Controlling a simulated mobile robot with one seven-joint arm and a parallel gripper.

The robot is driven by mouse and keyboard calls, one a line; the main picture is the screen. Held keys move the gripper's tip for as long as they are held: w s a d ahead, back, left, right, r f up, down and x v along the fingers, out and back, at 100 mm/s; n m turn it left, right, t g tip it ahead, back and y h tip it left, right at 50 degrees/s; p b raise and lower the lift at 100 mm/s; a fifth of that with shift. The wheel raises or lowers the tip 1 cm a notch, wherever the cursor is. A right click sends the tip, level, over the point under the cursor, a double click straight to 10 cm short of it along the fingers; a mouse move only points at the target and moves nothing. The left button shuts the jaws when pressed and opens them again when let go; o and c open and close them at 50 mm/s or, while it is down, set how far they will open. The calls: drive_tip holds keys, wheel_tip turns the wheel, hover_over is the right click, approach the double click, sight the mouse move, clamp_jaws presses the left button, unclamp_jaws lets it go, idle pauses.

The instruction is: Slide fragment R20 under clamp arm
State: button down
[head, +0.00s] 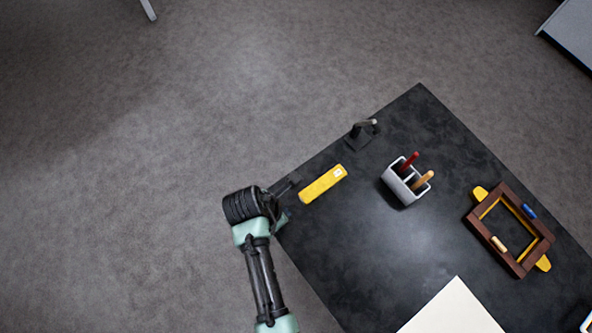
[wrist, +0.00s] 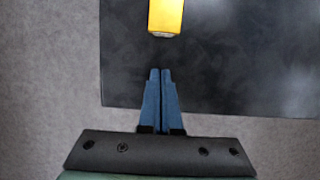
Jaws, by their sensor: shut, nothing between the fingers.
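A yellow bar with a white label, likely fragment R20 (head: 320,186), lies flat near the left edge of the black table. A small dark clamp (head: 360,135) with a pale tip stands beyond the bar's labelled end, near the table's far edge. The gap under its arm is too small to make out. My gripper (head: 288,186) is shut and empty, just short of the bar's near end. In the wrist view, the blue fingertips (wrist: 160,72) are together, pointing toward the bar (wrist: 166,16), with a gap between them. The bar's far part is out of the wrist view.
The black table (head: 350,240) has a grey holder (head: 395,185) with red and orange handled tools right of the bar. A brown wooden frame (head: 525,258) with yellow parts lies further right. A white sheet (head: 453,312) lies at the front. The surface between bar and clamp looks clear.

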sight(340, 171)
drive_tip(key=shift+w+d+r+p, duration=0.1)
drive_tip(key=shift+w+d+p, duration=0.1)
drive_tip(key=shift+w+d, duration=0.5)
drive_tip(key=shift+w+d+r+p, duration=0.15)
drive_tip(key=shift+w+d, duration=0.3)
drive_tip(key=shift+d, duration=0.4)
drive_tip(key=w+d, duration=0.2)
drive_tip(key=d, duration=0.1)
drive_tip(key=w+d, duration=0.3)
drive_tip(key=d, duration=0.1)
drive_tip(key=w+d+b, duration=0.1)
drive_tip(key=w+d, duration=0.2)
drive_tip(key=shift+d, duration=0.4)
